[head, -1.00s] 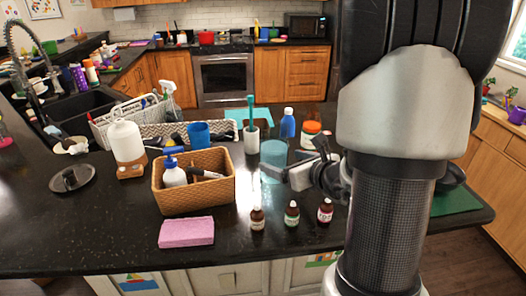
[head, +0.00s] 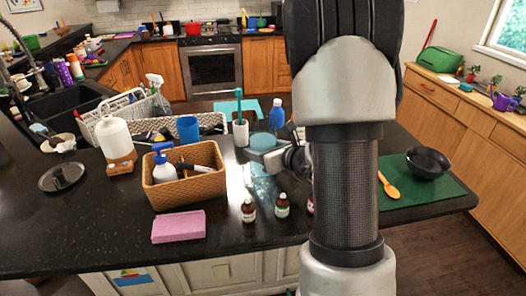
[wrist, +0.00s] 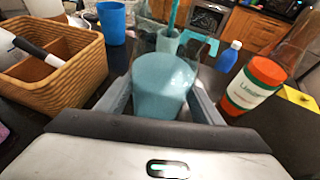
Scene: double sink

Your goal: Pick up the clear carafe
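The clear carafe (head: 263,142), with pale teal contents, is over the black counter right of the wicker caddy. In the wrist view the carafe (wrist: 163,88) sits upright between the two fingers of my gripper (wrist: 163,105), which press against its sides. In the head view my gripper (head: 268,158) reaches in from the right at the carafe and covers its lower part. A teal streak shows on the counter below. Whether the base is clear of the counter is hard to tell.
A wicker caddy (head: 203,184), pink sponge (head: 179,226) and small brown bottles (head: 282,205) are close by. A white cup with a brush (head: 241,132), blue bottle (head: 277,118) and red-orange jar (wrist: 254,84) stand around the carafe. A green mat (head: 440,193) holds a black bowl.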

